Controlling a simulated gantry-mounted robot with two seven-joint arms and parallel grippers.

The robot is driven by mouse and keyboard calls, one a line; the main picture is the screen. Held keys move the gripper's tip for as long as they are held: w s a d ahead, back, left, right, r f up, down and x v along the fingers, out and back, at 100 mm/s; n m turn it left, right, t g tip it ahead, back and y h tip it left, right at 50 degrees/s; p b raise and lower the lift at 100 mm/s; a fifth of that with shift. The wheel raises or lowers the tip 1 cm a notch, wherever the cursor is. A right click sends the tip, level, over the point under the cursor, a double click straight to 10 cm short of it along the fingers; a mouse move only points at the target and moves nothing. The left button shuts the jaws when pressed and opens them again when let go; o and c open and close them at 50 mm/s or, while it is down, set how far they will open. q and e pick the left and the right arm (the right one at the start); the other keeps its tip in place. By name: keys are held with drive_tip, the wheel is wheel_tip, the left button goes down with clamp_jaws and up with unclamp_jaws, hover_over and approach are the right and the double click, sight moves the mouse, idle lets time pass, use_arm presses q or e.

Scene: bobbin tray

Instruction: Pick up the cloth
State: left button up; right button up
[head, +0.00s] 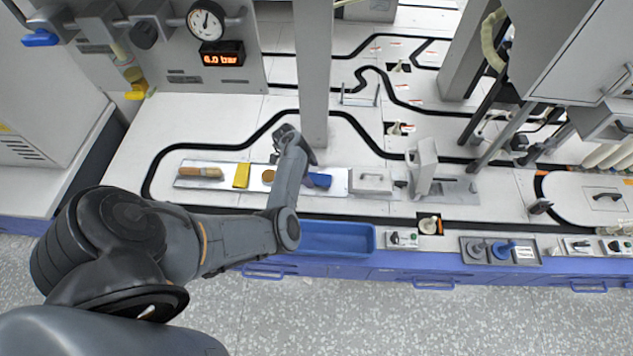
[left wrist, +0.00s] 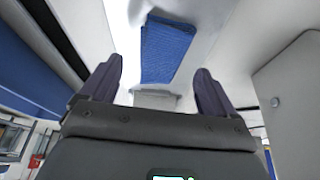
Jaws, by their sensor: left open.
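A blue cloth (head: 318,180), which looks folded, lies on a long pale tray (head: 216,184) on the bench in the head view. My arm partly covers it there. My left gripper (head: 294,158) is over the tray, beside the cloth in the picture; its height above the tray is hard to tell. In the left wrist view the cloth (left wrist: 168,50) shows as a blue textured piece beyond and between the two dark fingers of the left gripper (left wrist: 159,85). The fingers are wide apart with nothing between them. My right gripper is in neither view.
A wooden-handled brush (head: 200,173), a yellow item (head: 241,176) and a brown item (head: 268,176) lie on the tray. A grey lidded block (head: 371,180) is right of the cloth. A blue bin (head: 335,238) hangs at the bench's front. A grey post (head: 313,75) stands behind.

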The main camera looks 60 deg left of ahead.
sight(317, 179)
use_arm(q)
drive_tip(key=shift+b+x, duration=0.65)
drive_tip(key=shift+x, duration=0.5)
drive_tip(key=shift+w+d+f, duration=0.15)
drive_tip(key=shift+f, duration=0.15)
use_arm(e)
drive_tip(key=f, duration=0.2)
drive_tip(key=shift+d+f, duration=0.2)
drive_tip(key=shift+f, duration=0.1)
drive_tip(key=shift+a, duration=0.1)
use_arm(q)
drive_tip(key=c, duration=1.1)
drive_tip(key=shift+c, duration=0.2)
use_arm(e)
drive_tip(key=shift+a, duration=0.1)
use_arm(q)
drive_tip(key=shift+r, duration=0.25)
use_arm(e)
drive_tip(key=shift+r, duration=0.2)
